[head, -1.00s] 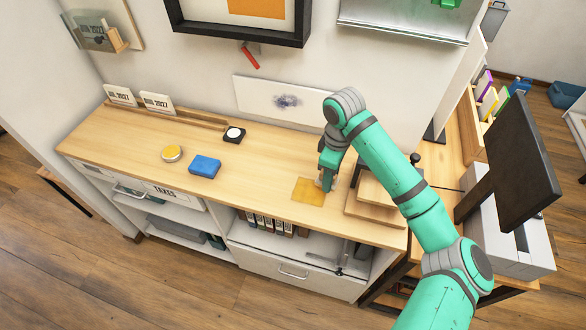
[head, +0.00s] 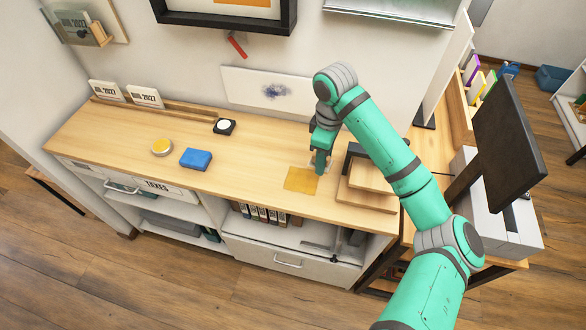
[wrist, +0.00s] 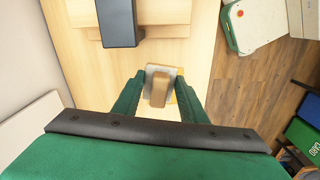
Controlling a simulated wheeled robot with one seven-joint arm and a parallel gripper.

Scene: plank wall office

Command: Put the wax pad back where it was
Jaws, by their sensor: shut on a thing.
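My gripper (head: 321,167) is low over the right part of the wooden counter, just behind a flat yellow square (head: 300,179). In the wrist view my gripper (wrist: 160,92) is shut on a small pad with a tan wooden handle (wrist: 159,92) and a pale, greyish base, which appears to be the wax pad. The fingers flank the handle. A little yellow shows beside the pad's base. In the head view the pad is mostly hidden by my gripper, and I cannot tell whether it touches the counter.
A stepped wooden stand (head: 368,195) with a dark part is close right of my gripper. A blue block (head: 196,159), a yellow-topped round tin (head: 161,147) and a black holder with a white disc (head: 224,127) stand farther left. A smudged white board (head: 268,92) is on the wall behind.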

